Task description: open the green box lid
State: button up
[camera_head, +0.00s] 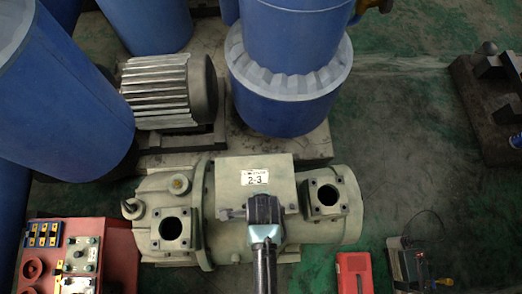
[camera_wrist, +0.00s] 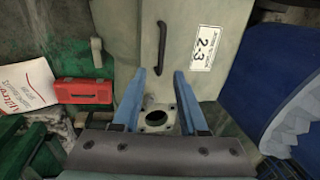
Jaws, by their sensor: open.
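The pale green box (camera_head: 282,186) sits on top of the green compressor body (camera_head: 230,232), with a white "2-3" label on its lid. In the wrist view the box lid (camera_wrist: 185,75) fills the upper middle, with a dark bar handle (camera_wrist: 161,48) left of the label. The lid looks closed. My gripper (camera_head: 263,203) is over the near part of the box in the head view and hides some of it. In the wrist view my gripper (camera_wrist: 159,75) is open, its two blue fingers apart and empty. The handle appears just beyond the gap between the fingertips, not between them.
Round flanged ports (camera_head: 323,197) and (camera_head: 175,230) flank the box. Large blue tanks (camera_head: 290,90) and a ribbed motor (camera_head: 165,90) stand behind. A red panel (camera_head: 115,255) is at left. A red case (camera_head: 354,271) lies at right; the green floor (camera_head: 405,150) there is partly clear.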

jog(key=shift+w+f+b, duration=0.2)
jog(key=shift+w+f, duration=0.05)
jog(key=shift+f, duration=0.95)
jog(key=shift+w+f+b, duration=0.15)
jog(key=shift+w+f, duration=0.1)
jog(key=shift+f, duration=0.9)
grip_shut()
